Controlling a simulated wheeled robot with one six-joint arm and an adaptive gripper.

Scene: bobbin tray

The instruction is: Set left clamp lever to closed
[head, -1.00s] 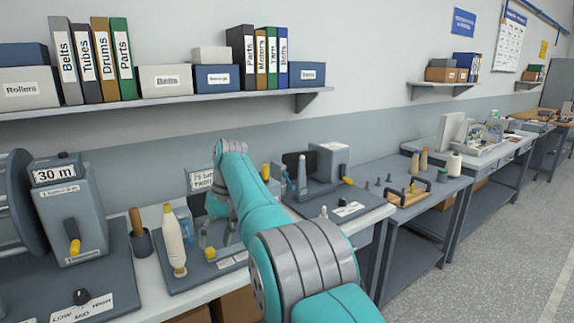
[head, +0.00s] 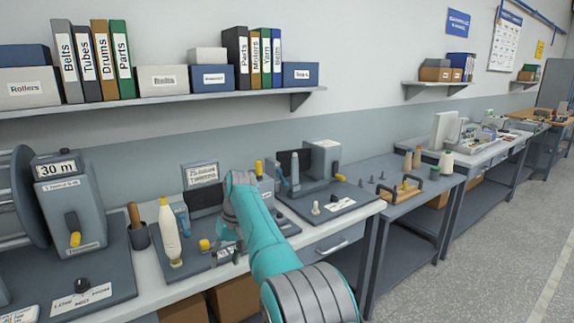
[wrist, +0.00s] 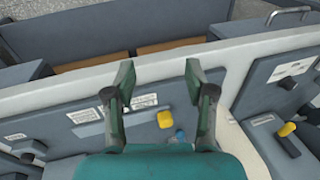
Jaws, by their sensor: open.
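A yellow-tipped part (head: 204,244) stands on the grey middle fixture plate (head: 190,278), beside my gripper. My gripper (head: 229,252) is low over the right part of this plate. In the wrist view my gripper (wrist: 158,72) has its fingers wide apart with nothing between them. My arm hides part of the fixture.
A white cone-shaped bobbin (head: 168,235) and a cup (head: 139,236) stand left of my gripper. The 30 m winder (head: 70,200) has a yellow-tipped lever. A grey machine (head: 322,160) stands to the right. A wooden tray (head: 398,196) sits on the further table.

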